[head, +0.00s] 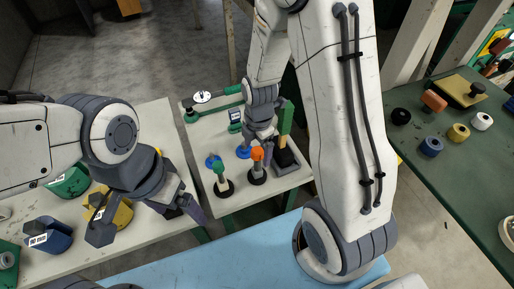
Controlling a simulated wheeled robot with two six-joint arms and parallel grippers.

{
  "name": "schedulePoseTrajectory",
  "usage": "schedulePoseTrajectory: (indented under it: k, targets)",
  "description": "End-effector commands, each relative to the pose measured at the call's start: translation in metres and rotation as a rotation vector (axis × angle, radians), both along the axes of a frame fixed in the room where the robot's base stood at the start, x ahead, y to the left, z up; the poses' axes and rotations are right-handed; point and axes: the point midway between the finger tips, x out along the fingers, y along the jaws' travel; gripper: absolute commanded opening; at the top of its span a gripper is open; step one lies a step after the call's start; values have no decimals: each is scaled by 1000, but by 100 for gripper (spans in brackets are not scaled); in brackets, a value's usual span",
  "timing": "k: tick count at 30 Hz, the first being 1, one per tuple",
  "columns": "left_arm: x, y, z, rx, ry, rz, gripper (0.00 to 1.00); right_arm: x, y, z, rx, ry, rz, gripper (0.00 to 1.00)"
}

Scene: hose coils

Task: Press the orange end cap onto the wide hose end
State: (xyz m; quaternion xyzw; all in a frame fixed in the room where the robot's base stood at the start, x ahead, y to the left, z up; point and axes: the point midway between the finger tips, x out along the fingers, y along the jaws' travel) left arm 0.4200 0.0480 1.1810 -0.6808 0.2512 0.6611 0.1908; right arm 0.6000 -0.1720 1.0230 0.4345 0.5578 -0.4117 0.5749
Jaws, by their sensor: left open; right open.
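The orange end cap (257,154) sits at the top of a short grey upright hose end (257,171) in a round black base on the far pale table. I cannot tell how fully it is seated. Beside it to the left, a green cap (219,167) tops a paler upright piece (223,184) in another black base. My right gripper (262,139) is open just above and behind the orange cap; its fingertips are small and partly hidden, so contact is unclear. My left gripper (147,222) is open and empty over the left table's edge.
A tall green block (285,118) on a dark base stands right of the orange cap. Yellow (118,213) and blue (46,235) holders crowd the left table. A green table (455,150) at right bears several small rolls.

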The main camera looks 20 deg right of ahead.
Motion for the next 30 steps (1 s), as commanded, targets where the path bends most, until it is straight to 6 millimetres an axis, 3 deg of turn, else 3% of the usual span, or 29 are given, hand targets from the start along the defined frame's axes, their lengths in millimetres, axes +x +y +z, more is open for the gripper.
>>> schedulePoseTrajectory:
  k: [11,30]
  targets:
    - [0,0,1,0,0,0,91,0,0,1,0,-1,0,99]
    - [0,0,18,0,0,0,91,-1,0,20,0,0,0,99]
